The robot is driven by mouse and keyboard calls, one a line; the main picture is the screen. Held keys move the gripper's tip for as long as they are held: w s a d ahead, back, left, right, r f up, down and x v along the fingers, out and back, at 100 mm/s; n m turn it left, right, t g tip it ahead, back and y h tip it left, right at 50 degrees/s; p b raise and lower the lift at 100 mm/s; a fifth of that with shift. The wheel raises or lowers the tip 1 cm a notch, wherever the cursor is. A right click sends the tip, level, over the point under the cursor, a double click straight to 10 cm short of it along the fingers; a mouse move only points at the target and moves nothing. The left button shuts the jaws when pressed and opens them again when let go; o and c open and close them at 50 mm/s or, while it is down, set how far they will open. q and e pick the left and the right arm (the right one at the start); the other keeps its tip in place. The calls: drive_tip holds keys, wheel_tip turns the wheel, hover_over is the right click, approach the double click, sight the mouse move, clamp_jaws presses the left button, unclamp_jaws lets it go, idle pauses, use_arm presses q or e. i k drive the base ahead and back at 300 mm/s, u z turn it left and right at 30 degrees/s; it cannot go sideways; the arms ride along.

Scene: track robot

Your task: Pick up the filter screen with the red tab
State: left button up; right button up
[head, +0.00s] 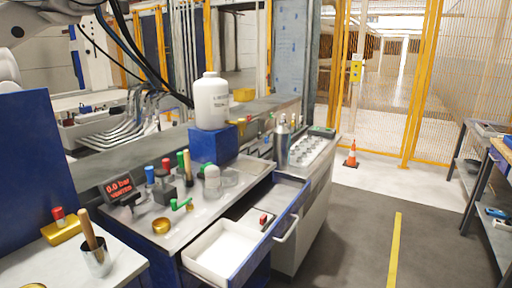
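No filter screen can be made out for certain. A small item with a red part (263,219) lies in the open drawer (223,258) at the front of the bench; it is too small to tell whether it is the filter screen. A brass-coloured piece with a red top (60,230) sits on the left bench beside a metal cup (97,262) with a wooden handle in it. Neither of my grippers is in view.
The bench top (205,212) holds a pressure display (119,187), colored-handled tools, a brass bowl (161,226) and a white bottle (211,101) on a blue block (213,145). The open drawer juts over the floor. Open floor lies right, with a yellow line (394,250) and an orange cone (351,154).

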sight(255, 219)
drive_tip(key=z, duration=1.1)
drive_tip(key=i, duration=1)
drive_tip(key=u, duration=2.25)
